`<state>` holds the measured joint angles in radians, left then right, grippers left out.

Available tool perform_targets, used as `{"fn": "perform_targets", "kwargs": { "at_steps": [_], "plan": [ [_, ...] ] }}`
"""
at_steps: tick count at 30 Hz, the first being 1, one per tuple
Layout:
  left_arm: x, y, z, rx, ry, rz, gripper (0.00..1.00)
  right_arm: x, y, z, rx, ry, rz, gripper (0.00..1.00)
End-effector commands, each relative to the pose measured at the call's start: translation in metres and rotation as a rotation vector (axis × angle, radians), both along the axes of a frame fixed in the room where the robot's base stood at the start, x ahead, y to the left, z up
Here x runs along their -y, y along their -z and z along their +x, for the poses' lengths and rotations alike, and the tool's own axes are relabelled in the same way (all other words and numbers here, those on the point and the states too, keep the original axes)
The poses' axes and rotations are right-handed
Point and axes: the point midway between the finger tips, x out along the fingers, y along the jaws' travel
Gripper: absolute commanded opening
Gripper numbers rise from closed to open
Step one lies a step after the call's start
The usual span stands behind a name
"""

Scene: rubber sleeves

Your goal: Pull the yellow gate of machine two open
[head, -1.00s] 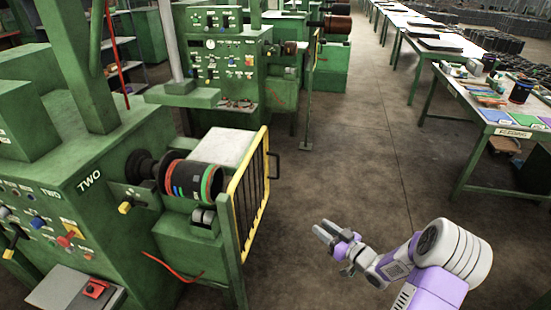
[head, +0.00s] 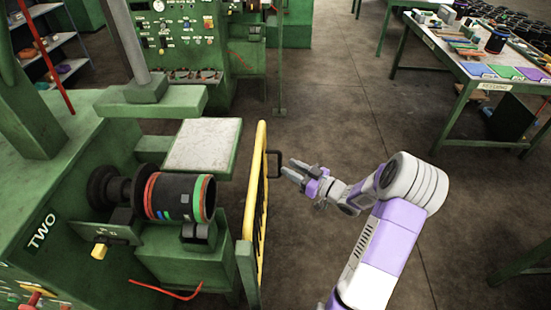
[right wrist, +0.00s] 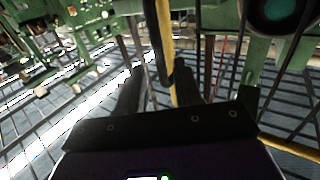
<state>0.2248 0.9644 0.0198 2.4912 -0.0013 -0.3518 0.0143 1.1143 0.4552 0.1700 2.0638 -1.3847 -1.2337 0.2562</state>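The yellow gate (head: 260,190) stands almost edge-on beside machine two (head: 75,215), whose TWO label shows on its green side. Its black handle (head: 276,160) sticks out to the right, towards my right gripper (head: 287,171). The right gripper's fingertips are at or very near the handle; contact cannot be made out. In the right wrist view my two dark fingers (right wrist: 157,90) are apart, and the gate's yellow bar (right wrist: 166,35) shows between them with a dark curved part in front. My left gripper is out of view.
A banded dark drum (head: 178,197) and a pale flat plate (head: 203,147) lie left of the gate. A green post (head: 247,272) stands at the gate's near end. The floor (head: 340,110) right of the gate is open, up to a table (head: 478,70).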

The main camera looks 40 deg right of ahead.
Motion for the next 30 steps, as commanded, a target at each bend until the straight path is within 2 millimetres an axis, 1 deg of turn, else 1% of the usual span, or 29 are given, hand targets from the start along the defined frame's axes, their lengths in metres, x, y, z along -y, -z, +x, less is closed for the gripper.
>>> {"fn": "perform_targets", "kwargs": {
  "at_steps": [1, 3, 9, 13, 20, 21, 23, 27, 30],
  "plan": [
    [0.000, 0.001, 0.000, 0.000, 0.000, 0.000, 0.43, -0.004, 0.000, 0.009, 0.003, -0.004, 0.001, 0.34],
    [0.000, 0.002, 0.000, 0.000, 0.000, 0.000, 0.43, -0.007, 0.001, 0.020, 0.003, -0.004, 0.001, 0.34],
    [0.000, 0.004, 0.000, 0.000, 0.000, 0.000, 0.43, -0.013, 0.001, 0.044, 0.001, -0.002, 0.000, 0.34],
    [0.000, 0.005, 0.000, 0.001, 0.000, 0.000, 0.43, -0.015, 0.001, 0.050, 0.000, 0.000, 0.000, 0.34],
    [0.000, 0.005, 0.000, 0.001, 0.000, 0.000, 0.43, -0.015, 0.000, 0.051, 0.000, 0.001, 0.000, 0.34],
    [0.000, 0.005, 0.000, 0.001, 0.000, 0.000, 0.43, -0.015, 0.000, 0.051, 0.000, 0.001, 0.000, 0.31],
    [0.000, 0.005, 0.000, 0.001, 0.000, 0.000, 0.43, -0.015, 0.000, 0.051, 0.000, 0.001, 0.001, 0.22],
    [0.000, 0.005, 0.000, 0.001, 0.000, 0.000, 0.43, -0.015, 0.000, 0.051, 0.000, 0.000, 0.001, 0.01],
    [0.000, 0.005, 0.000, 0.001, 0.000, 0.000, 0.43, -0.015, 0.000, 0.051, 0.000, 0.000, 0.001, 0.00]
  ]
}}
